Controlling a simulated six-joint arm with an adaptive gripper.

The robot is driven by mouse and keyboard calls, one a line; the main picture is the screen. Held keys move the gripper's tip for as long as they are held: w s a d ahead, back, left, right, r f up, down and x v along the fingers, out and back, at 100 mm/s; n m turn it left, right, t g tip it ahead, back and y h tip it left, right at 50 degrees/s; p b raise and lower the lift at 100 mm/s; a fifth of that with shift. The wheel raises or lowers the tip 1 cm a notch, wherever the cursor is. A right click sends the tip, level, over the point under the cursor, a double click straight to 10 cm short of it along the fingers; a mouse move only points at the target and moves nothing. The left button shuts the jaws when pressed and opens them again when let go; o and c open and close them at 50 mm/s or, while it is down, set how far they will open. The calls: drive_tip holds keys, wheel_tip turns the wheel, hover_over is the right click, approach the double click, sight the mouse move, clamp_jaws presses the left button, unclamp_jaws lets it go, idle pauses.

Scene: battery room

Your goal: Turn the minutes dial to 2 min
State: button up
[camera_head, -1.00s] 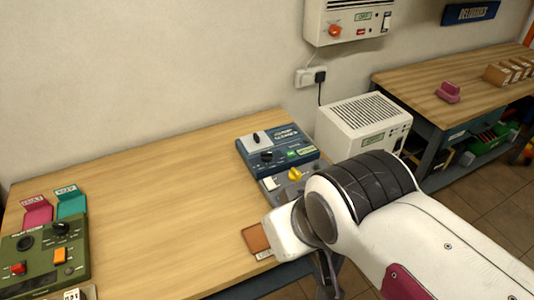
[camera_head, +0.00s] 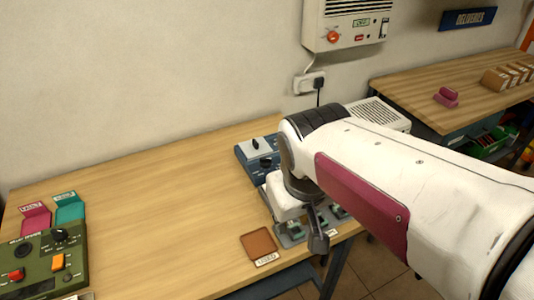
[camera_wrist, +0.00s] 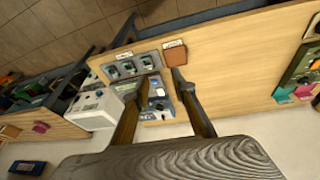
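A blue control box (camera_head: 243,154) stands on the bench, partly hidden by my arm. It carries a black dial (camera_head: 266,162) and a pale switch plate (camera_head: 255,146). A green control box (camera_head: 40,268) at the front left also has black knobs, a red button and an orange switch. The print is too small to tell which dial is for minutes. My gripper (camera_head: 318,243) hangs over the grey unit at the bench's right end. In the wrist view its fingers (camera_wrist: 157,100) are wide apart and empty, with the blue box (camera_wrist: 157,112) showing between them beyond.
A grey unit with several green-lit bays (camera_head: 290,239) lies under my gripper. A brown tray (camera_head: 259,243) sits left of it. Pink (camera_head: 36,218) and teal (camera_head: 69,208) holders stand behind the green box. A white vented box (camera_head: 380,113) stands behind my arm. The bench's middle is clear.

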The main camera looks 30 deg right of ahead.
drive_tip(key=w+d+r+n+t+h, duration=0.1)
drive_tip(key=w+d+r+n+h, duration=0.15)
drive_tip(key=w+d, duration=0.8)
drive_tip(key=w+d+r+n+t+h, duration=0.15)
drive_tip(key=w+d+n, duration=0.25)
drive_tip(key=w+d, duration=0.65)
drive_tip(key=w+d+n+t, duration=0.1)
drive_tip(key=w+n+t, duration=0.1)
drive_tip(key=w+n, duration=0.65)
drive_tip(key=w+d+n+t, duration=0.2)
drive_tip(key=w+n+t, duration=0.1)
drive_tip(key=w, duration=1)
drive_tip(key=w+a+f+n+y, duration=0.35)
drive_tip(key=f+n, duration=0.25)
drive_tip(key=n, duration=0.2)
drive_tip(key=w+a+f+n+y, duration=0.25)
drive_tip(key=f+n+y, duration=0.2)
drive_tip(key=n, duration=0.45)
drive_tip(key=s+a+f+n+g, duration=0.1)
drive_tip(key=s+f+n+g, duration=0.1)
drive_tip(key=s+n+g, duration=0.2)
drive_tip(key=s+a+f+n+g+y, duration=0.1)
drive_tip(key=s+f+n+g, duration=0.2)
drive_tip(key=s+n, duration=0.5)
drive_tip(key=shift+f+n+g, duration=0.3)
drive_tip(key=shift+n+g, duration=0.55)
drive_tip(key=shift+n, duration=0.15)
